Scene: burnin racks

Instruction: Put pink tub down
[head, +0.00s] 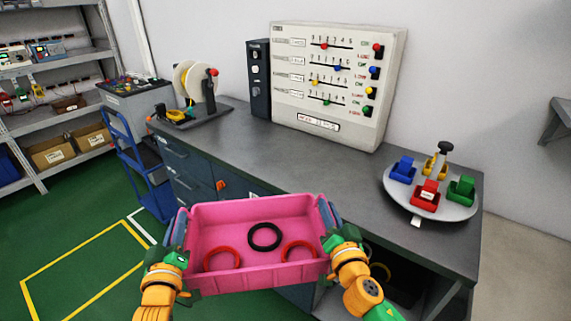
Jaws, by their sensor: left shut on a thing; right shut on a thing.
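The pink tub (255,277) is in the lower middle of the head view, in front of the grey bench (290,158) and overlapping its front edge in the picture. It holds two red rings (221,259) and one black ring (265,237). My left gripper (178,235) is shut on the tub's left end. My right gripper (330,222) is shut on its right end. The tub looks roughly level. The tub's underside is hidden, and I see no contact with the bench.
A white slider panel (338,85) stands at the bench's back. A round turntable (433,205) with small coloured bins is on the right, a spool stand (196,95) on the left. The bench middle is clear. A blue cart (150,180) stands left, on the green floor.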

